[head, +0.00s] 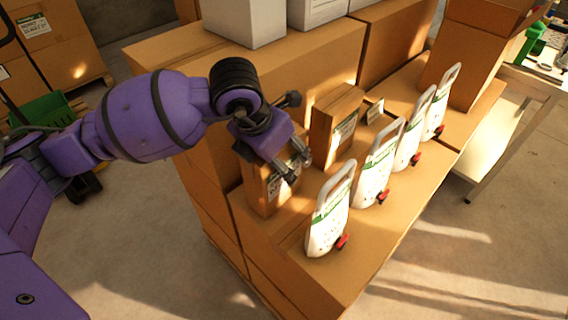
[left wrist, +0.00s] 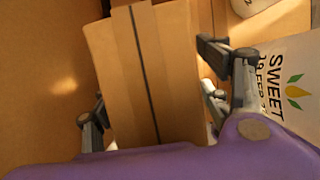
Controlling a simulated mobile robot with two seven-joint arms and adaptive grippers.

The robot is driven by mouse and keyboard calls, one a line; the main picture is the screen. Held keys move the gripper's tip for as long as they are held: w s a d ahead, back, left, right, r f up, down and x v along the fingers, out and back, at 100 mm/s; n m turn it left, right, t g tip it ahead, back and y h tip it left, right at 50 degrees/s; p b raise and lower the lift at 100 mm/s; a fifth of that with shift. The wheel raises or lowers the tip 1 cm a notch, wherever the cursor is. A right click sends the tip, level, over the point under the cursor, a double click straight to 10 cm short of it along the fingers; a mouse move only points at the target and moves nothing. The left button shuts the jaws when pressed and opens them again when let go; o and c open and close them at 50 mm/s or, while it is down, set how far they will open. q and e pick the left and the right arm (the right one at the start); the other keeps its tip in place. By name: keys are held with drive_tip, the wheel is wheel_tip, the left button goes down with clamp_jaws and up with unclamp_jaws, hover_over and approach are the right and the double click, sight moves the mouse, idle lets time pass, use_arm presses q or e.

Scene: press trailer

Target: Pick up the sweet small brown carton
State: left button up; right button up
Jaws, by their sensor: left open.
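A small brown carton (head: 258,192) with a white label stands at the near left end of the row, on a large brown box. My left gripper (head: 293,165) is open above and over this carton, partly hiding it. In the left wrist view a brown carton (left wrist: 155,70) with a dark line down it lies between the open fingers of the left gripper (left wrist: 152,98). To its right a pale surface (left wrist: 290,85) reads "SWEET" with a leaf mark; I cannot tell which object it belongs to. A second small brown carton (head: 336,124) stands farther back. My right gripper is not in view.
Several white jugs (head: 331,215) with green labels and red taps stand along the front edge of the boxes. White boxes (head: 243,20) sit on the taller brown stack (head: 300,65) behind. Bare floor (head: 450,260) lies to the lower right.

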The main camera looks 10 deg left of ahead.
use_arm(q)
drive_tip(key=shift+f, duration=0.3)
idle(0.5)
drive_tip(key=shift+c, duration=0.2)
clamp_jaws()
idle(0.4)
drive_tip(key=shift+r, duration=0.15)
